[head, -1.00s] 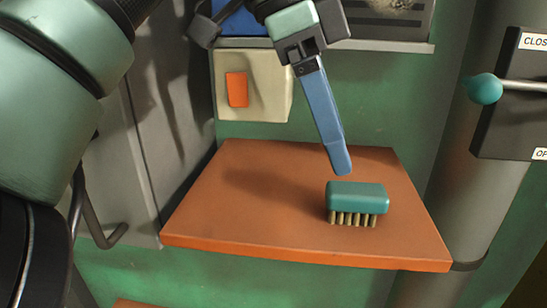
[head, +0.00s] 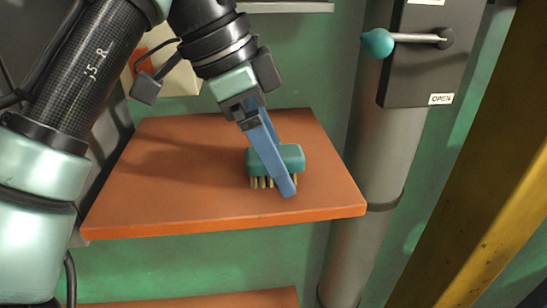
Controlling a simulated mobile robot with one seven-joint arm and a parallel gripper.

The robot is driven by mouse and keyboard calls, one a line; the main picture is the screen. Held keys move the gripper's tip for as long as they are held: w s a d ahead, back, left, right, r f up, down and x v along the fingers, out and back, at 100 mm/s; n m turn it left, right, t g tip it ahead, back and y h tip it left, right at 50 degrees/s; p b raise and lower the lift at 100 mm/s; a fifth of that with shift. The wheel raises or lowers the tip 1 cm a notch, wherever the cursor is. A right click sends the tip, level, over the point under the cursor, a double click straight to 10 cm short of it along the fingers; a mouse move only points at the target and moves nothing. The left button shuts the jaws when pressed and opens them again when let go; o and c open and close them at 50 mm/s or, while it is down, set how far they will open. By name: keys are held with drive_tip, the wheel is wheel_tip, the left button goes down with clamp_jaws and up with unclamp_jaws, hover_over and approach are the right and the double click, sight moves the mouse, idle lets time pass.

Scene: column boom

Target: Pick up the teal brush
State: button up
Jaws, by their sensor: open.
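The teal brush (head: 292,157) stands bristles down on an orange shelf (head: 170,195), towards its right side. Its pale bristles show below the teal block. My gripper (head: 284,168) is open and lowered at the brush. One blue finger crosses in front of the brush, with its tip near the bristle level. Part of the other finger shows above and behind the brush; its tip is hidden. I cannot tell whether either finger touches the brush. The near finger hides part of the block and bristles.
A grey vertical pipe (head: 378,150) runs close to the shelf's right edge. A dark panel (head: 425,75) with a teal-knobbed lever (head: 378,43) is above right. A yellow beam (head: 485,170) stands at far right. A second orange surface (head: 200,299) lies below. The shelf's left part is clear.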

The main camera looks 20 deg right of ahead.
clamp_jaws()
idle(0.4)
drive_tip(key=shift+r, duration=0.1)
wheel_tip(320, 180, up, 10)
drive_tip(key=shift+f, duration=0.1)
idle(0.5)
